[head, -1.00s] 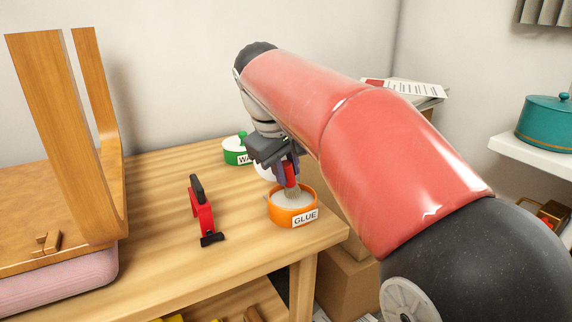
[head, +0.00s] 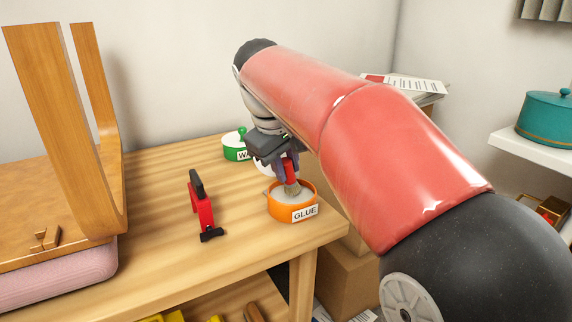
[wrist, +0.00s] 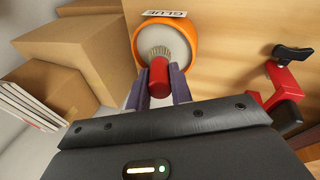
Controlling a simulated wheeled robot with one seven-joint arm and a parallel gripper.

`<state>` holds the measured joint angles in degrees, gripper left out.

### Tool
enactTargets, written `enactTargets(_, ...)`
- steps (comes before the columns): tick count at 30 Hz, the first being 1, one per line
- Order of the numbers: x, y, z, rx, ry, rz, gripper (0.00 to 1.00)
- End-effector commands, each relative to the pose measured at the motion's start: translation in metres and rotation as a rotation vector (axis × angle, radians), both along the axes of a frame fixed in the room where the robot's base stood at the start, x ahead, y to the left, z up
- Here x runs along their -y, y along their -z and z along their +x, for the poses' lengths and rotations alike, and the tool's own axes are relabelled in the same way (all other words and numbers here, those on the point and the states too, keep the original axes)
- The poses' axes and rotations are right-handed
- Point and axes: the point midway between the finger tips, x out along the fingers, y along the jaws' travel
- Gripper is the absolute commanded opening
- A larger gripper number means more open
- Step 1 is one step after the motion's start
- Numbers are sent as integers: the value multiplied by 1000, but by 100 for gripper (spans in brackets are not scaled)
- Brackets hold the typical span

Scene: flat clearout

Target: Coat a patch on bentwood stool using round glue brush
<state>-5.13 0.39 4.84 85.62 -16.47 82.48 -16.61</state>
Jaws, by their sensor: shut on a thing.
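The round glue brush has a red handle and pale bristles; it shows in the head view (head: 291,178) and in the wrist view (wrist: 159,76). My gripper (head: 281,163) is shut on its red handle, also in the wrist view (wrist: 160,88). The bristles point down into the orange glue pot (head: 280,211), at the white glue. The pot, labelled GLUE, stands near the table's front right corner and shows in the wrist view (wrist: 193,58). The bentwood stool (head: 55,120) is at the left, legs up, its seat on a pink pad (head: 60,282).
A red and black clamp (head: 203,208) stands between stool and pot. Cardboard boxes (head: 348,282) stand right of the table (head: 180,255). A teal pot (head: 548,122) sits on a shelf at the right.

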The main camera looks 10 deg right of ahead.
Motion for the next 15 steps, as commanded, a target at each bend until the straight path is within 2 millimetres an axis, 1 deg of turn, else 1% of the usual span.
enactTargets(15,0,7,0,0,0,0,0)
